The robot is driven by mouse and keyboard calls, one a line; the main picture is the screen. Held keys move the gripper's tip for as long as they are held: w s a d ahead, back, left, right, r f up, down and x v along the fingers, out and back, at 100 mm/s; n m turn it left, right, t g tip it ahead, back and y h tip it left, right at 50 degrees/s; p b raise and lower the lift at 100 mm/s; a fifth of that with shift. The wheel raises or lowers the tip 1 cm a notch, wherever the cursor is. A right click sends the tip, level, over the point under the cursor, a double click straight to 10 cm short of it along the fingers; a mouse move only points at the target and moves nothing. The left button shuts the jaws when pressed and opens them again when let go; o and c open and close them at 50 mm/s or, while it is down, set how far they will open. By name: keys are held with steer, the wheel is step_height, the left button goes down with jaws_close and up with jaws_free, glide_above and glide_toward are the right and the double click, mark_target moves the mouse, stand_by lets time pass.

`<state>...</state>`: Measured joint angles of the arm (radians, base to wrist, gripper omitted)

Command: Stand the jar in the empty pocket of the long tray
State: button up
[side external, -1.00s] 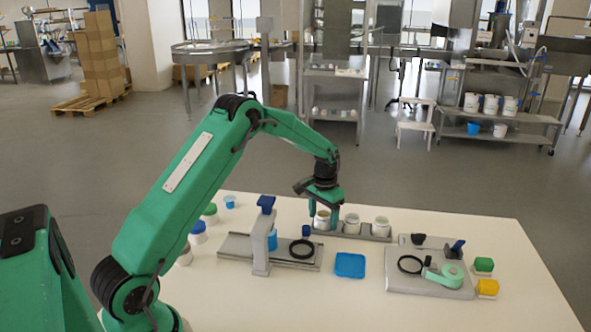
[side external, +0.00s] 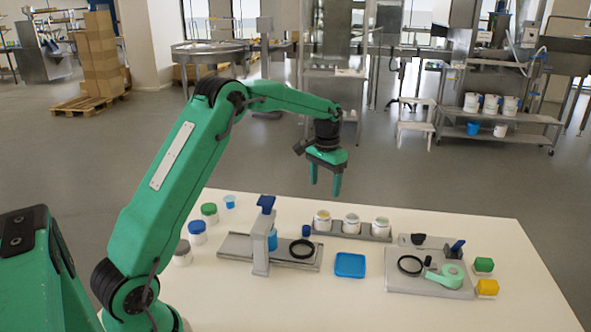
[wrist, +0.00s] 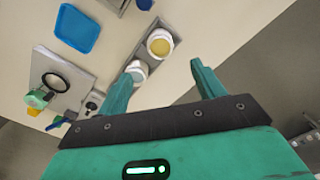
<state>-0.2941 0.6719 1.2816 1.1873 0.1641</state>
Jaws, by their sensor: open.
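The long grey tray (side external: 366,236) lies near the far edge of the table. Three white open jars stand upright in it, with no empty pocket visible. The jar (side external: 322,220) in the left pocket shows a yellowish filling; it also appears in the wrist view (wrist: 160,42). A middle jar (side external: 351,223) and a right jar (side external: 381,227) stand beside it. My gripper (side external: 324,193) is open and empty, raised above and apart from the left jar. In the wrist view, my left finger hides part of the tray.
A small blue cup (side external: 306,230) stands by the tray's left end. A filling station (side external: 262,240) and a blue square dish (side external: 350,265) are in front. A labelling board (side external: 430,285) is at right. Lidded jars (side external: 197,232) stand left. Space above the tray is clear.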

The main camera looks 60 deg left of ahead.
steer(key=shift+r, duration=0.4)
stand_by(0.3)
steer(key=s+d+r+t, duration=0.3)
steer(key=s+d+r, duration=0.7)
steer(key=s+r, duration=0.3)
steer(key=s+d+f+t, duration=0.1)
steer(key=s+d, duration=0.2)
steer(key=s, duration=0.6)
steer(key=s+d+f+m+t, duration=0.1)
steer(key=s+d, duration=0.2)
steer(key=s, duration=0.6)
steer(key=shift+s+d+f+t, duration=0.15)
steer(key=shift+f+t, duration=0.15)
